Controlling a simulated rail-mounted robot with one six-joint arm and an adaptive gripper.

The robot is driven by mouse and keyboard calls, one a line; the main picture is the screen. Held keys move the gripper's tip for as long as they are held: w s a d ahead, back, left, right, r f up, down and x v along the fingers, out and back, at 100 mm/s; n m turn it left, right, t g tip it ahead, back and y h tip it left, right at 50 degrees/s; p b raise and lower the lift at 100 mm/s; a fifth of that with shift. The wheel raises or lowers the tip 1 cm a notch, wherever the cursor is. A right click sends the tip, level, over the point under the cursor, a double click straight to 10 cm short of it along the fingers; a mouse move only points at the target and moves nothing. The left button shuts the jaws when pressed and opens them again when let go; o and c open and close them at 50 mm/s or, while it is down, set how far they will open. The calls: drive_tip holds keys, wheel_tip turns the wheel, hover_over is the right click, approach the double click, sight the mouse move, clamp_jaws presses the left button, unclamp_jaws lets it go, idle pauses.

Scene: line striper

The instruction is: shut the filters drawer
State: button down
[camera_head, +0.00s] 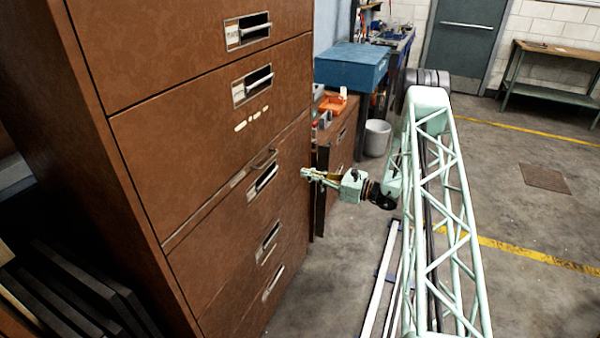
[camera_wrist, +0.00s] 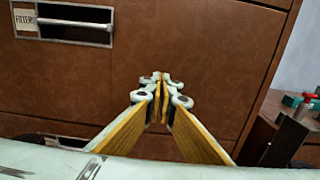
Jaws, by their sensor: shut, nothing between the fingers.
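The filters drawer (camera_wrist: 195,65) fills most of the wrist view as a brown front. Its label reading FILTER and its metal pull handle (camera_wrist: 75,25) are at the upper left. In the head view it appears to be the middle drawer (camera_head: 222,225) of the tall brown cabinet, with a narrow ledge along its top, so it seems to stand slightly out. My gripper (camera_head: 305,174) is beside the right part of this front. In the wrist view my gripper (camera_wrist: 161,80) is shut and empty, its fingertips pointing at the front, right of and below the handle. Contact cannot be told.
Other drawers (camera_head: 200,60) lie above and below in the same cabinet. A low brown cabinet (camera_head: 340,135) with an orange bin (camera_head: 332,103), a blue box (camera_head: 350,68) and a white bucket (camera_head: 376,138) stand beyond. The floor (camera_head: 520,220) to the right is mostly open.

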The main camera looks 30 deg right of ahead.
drive_tip(key=p+v, duration=0.1)
drive_tip(key=v, duration=0.7)
idle(0.6)
